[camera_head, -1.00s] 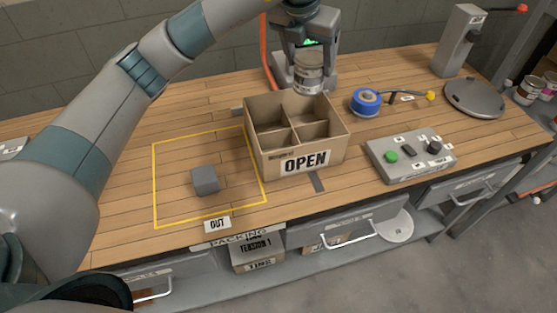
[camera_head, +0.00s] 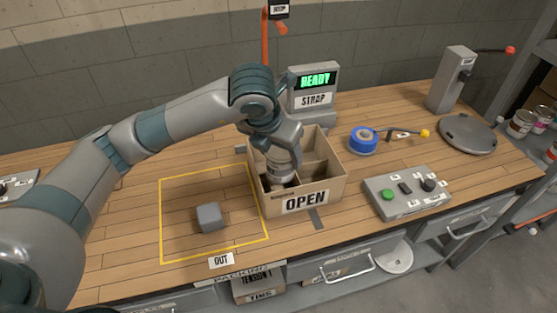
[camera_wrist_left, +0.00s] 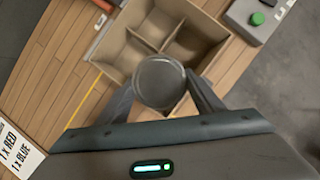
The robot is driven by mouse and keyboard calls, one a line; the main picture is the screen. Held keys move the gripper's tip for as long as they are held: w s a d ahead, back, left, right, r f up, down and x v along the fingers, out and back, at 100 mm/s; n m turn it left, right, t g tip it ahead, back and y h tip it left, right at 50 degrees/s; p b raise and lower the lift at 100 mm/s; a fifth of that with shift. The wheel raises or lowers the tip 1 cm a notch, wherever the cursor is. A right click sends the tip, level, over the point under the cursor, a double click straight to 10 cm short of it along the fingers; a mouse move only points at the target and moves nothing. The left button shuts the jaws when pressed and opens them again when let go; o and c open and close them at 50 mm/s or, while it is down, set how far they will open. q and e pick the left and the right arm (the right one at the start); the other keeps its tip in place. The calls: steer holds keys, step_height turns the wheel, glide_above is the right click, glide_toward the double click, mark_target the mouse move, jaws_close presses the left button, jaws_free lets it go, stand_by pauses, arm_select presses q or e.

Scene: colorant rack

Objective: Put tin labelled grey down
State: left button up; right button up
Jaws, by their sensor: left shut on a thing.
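My left gripper (camera_head: 281,158) is shut on a tin (camera_head: 280,174), which hangs upright with its lower part at the opening of the cardboard box (camera_head: 333,190) marked OPEN. The tin is over the front-left part of the divided box. In the left wrist view the tin's round grey lid (camera_wrist_left: 160,82) sits between the two fingers (camera_wrist_left: 161,92) and hides most of one compartment. The other compartments (camera_wrist_left: 193,42) look empty there. I cannot read the tin's label, nor tell whether its base touches the box floor. My right gripper is not in view.
A grey block (camera_head: 209,217) lies inside the yellow outline marked OUT, left of the box. A strap machine (camera_head: 313,92) reading READY stands behind. Blue tape (camera_head: 362,140) and a button panel (camera_head: 407,193) are to the right. Several tins (camera_head: 522,122) stand far right.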

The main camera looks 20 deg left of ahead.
mark_target(279, 170)
arm_select(q)
steer(key=shift+s+f, duration=0.15)
steer(key=shift+s, duration=0.05)
steer(key=shift+f+p, duration=0.45)
steer(key=shift+f, duration=0.15)
step_height(279, 170, down, 3)
steer(key=shift+a+r+p, duration=0.1)
steer(key=shift+r+p, duration=0.1)
steer(key=shift+p, duration=0.35)
steer(key=shift+f, duration=0.1)
steer(key=shift+f+b, duration=0.3)
steer(key=shift+b, duration=0.2)
steer(key=shift+f+b, duration=0.35)
steer(key=shift+b, duration=0.1)
